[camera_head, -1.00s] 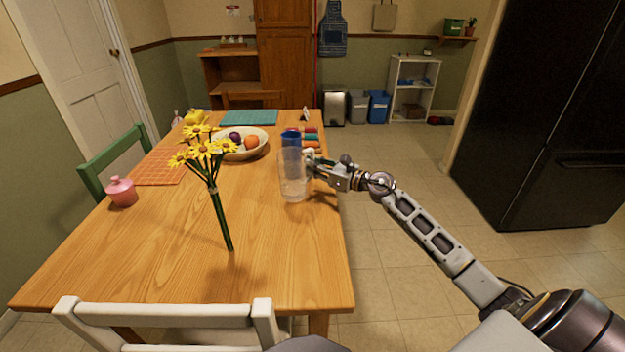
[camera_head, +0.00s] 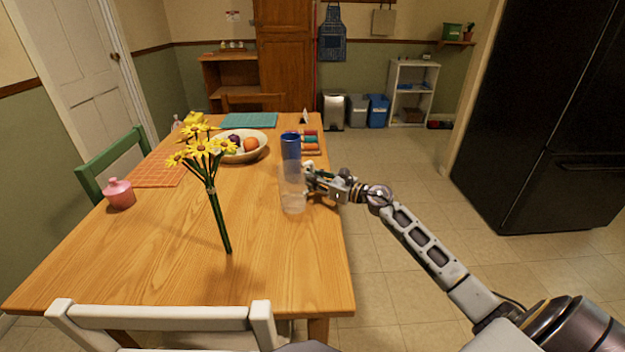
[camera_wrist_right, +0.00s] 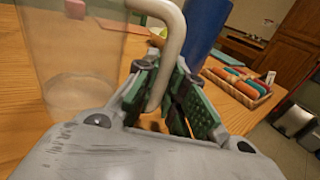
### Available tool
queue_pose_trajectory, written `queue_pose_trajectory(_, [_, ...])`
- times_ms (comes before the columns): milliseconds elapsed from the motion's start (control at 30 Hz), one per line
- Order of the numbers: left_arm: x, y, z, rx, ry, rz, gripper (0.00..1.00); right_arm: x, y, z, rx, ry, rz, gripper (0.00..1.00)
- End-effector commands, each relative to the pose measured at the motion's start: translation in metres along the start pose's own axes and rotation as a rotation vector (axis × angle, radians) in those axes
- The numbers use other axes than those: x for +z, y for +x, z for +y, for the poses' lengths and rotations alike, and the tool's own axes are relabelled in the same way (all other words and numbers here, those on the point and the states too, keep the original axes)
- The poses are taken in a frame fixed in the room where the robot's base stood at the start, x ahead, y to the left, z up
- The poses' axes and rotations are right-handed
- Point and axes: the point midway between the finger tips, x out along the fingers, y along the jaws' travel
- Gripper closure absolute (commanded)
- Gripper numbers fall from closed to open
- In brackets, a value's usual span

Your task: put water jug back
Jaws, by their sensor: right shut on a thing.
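The clear water jug (camera_head: 292,190) stands upright at the right side of the wooden table, with a little water low inside. In the right wrist view the jug (camera_wrist_right: 75,60) is at the left, and its pale curved handle (camera_wrist_right: 172,40) passes between the green finger pads. My right gripper (camera_head: 312,182) is at the jug's right side, shut on the handle; it also shows in the right wrist view (camera_wrist_right: 165,95). I cannot tell whether the jug's base touches the table. My left gripper is not in view.
A fruit bowl (camera_head: 262,152), a tray of colored rolls (camera_wrist_right: 240,85) and yellow flowers (camera_head: 205,150) are nearby. A pink jar (camera_head: 120,194) is at left.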

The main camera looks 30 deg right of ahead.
Motion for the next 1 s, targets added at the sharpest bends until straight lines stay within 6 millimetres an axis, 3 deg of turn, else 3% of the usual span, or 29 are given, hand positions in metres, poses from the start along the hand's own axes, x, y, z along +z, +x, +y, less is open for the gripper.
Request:
queue_pose_trajectory(367, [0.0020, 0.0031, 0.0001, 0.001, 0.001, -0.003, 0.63, -0.0014, 0.0000, -0.0003, -0.001, 0.000, -0.002, 1.00])
queue_pose_trajectory(400, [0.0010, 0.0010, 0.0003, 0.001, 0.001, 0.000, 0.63, -0.0022, 0.0000, -0.0002, 0.000, 0.000, 0.000, 0.84])
queue_pose_trajectory(533, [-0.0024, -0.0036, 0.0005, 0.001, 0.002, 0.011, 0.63, -0.0019, 0.0000, -0.0002, 0.000, 0.000, 0.000, 0.68])
queue_pose_trajectory(1000, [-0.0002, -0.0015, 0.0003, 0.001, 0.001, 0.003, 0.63, -0.0003, 0.0000, -0.0001, 0.000, 0.000, 0.000, 0.67])
